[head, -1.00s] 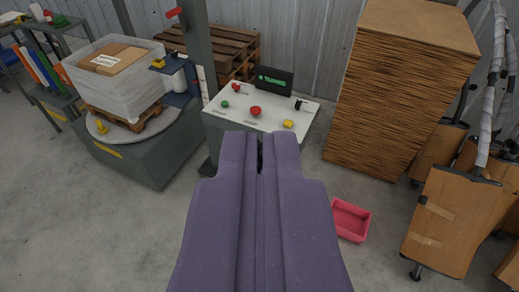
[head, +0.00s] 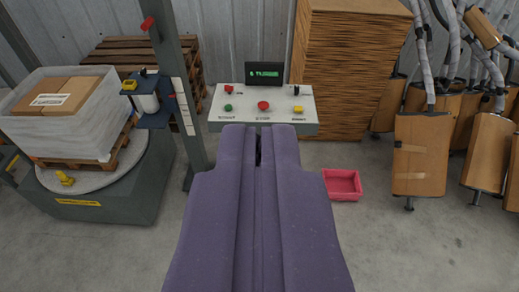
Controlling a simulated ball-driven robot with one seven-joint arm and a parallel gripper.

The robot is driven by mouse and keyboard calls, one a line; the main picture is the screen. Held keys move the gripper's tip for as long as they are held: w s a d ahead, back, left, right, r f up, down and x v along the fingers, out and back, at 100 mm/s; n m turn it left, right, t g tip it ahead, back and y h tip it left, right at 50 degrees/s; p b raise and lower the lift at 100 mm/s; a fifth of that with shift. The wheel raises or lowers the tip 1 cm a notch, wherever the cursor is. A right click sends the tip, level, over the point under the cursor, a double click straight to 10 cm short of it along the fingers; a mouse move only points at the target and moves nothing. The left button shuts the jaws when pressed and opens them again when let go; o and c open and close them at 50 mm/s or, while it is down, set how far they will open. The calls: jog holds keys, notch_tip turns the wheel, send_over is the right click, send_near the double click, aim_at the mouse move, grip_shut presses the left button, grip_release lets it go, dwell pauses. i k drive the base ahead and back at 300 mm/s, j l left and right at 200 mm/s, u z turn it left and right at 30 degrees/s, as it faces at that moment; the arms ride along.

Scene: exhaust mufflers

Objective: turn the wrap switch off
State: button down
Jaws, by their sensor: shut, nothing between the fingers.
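A white control panel (head: 244,99) stands just beyond my gripper, facing me. It has a red knob (head: 228,88) at back left and a small black switch with a light tip (head: 296,90) at back right. In front are a green button (head: 228,107), a red mushroom button (head: 263,105) and a yellow button (head: 298,109). I cannot read which control is the wrap switch. A dark display (head: 264,73) with green text stands behind them. My purple gripper (head: 259,130) is shut and empty, its tips in front of the panel's near edge and apart from the controls.
A turntable (head: 105,180) with a wrapped load (head: 60,140) is at left, beside a grey mast (head: 180,85). A tall cardboard stack (head: 345,70) is behind right. A pink bin (head: 342,184) lies on the floor. Wrapped mufflers and boxes (head: 422,155) fill the right.

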aim_at(229, 89)
jog(key=u, duration=0.6)
jog(key=l+u, duration=0.25)
jog(key=l, duration=0.4)
jog(key=k+l+u, duration=0.1)
jog(key=l+u, duration=0.15)
jog(key=l, duration=0.35)
jog(key=k+l+u, duration=0.2)
jog(key=l, duration=0.4)
jog(key=k+l, duration=0.1)
jog(key=l, duration=0.35)
jog(key=k+l, duration=0.1)
jog(key=l, duration=0.85)
jog(key=k+l+u, duration=0.1)
jog(key=l, duration=0.35)
jog(key=k+l, duration=0.15)
jog(key=l, duration=0.3)
jog(key=k+l, duration=0.1)
jog(key=l, duration=0.35)
jog(key=i, duration=0.95)
jog(key=i+z, duration=0.15)
jog(key=i, duration=0.75)
jog(key=i+j, duration=0.2)
jog(key=i, duration=0.7)
